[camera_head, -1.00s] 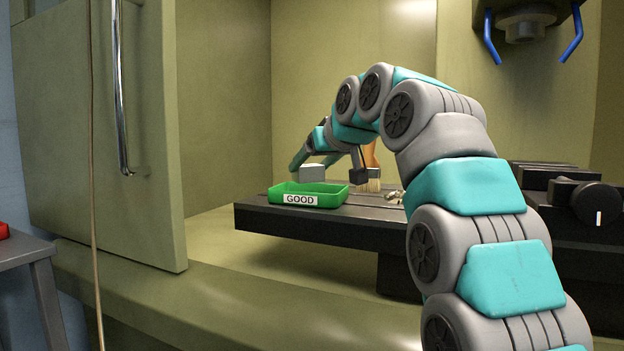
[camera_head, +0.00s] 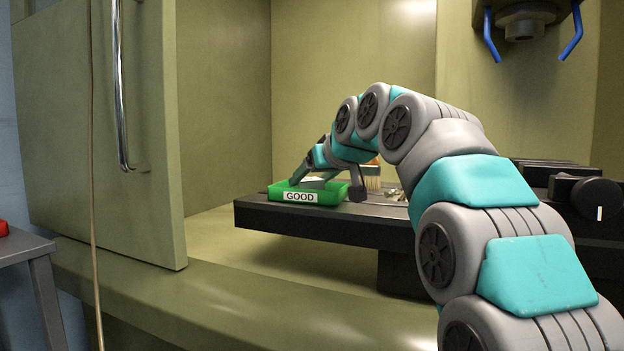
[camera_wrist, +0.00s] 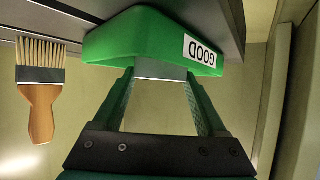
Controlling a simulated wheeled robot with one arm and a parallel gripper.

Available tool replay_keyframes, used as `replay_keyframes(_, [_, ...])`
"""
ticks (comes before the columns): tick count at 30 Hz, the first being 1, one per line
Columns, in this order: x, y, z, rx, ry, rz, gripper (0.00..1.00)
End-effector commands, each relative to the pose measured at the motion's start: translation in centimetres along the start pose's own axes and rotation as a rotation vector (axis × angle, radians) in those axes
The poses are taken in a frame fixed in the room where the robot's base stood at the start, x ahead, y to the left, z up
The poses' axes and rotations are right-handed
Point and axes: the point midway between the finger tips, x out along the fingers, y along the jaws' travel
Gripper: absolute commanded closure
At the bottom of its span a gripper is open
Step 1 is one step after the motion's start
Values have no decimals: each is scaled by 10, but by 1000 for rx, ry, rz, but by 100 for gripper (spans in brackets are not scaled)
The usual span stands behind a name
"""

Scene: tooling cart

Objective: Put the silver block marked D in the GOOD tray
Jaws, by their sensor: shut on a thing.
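My gripper (camera_head: 303,181) reaches down into the green GOOD tray (camera_head: 320,198) in the head view. In the wrist view its two green fingers (camera_wrist: 160,74) are shut on the silver block (camera_wrist: 160,67), of which only a narrow grey face shows. In the head view only a pale bit of the block (camera_head: 314,179) shows above the tray's rim. The letter D is not visible, and I cannot tell whether the block touches the tray floor. The tray also shows in the wrist view (camera_wrist: 120,38), with its label upside down.
The tray sits on the left end of a dark slotted table (camera_head: 290,222). A wooden-handled brush (camera_head: 372,181) lies right of the tray; it also shows in the wrist view (camera_wrist: 40,95). Small pale bits (camera_head: 393,194) lie further right. A door (camera_head: 110,140) stands open at left.

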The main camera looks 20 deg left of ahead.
Motion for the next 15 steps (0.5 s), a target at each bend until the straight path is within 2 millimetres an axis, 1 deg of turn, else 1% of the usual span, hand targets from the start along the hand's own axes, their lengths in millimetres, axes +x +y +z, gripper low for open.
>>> replay_keyframes(5, [1,0,3,0,0,0,96])
replay_keyframes(6, [1,0,3,0,0,0,23])
replay_keyframes(12, [1,0,2,0,0,0,1])
replay_keyframes(15, [1,0,2,0,0,0,0])
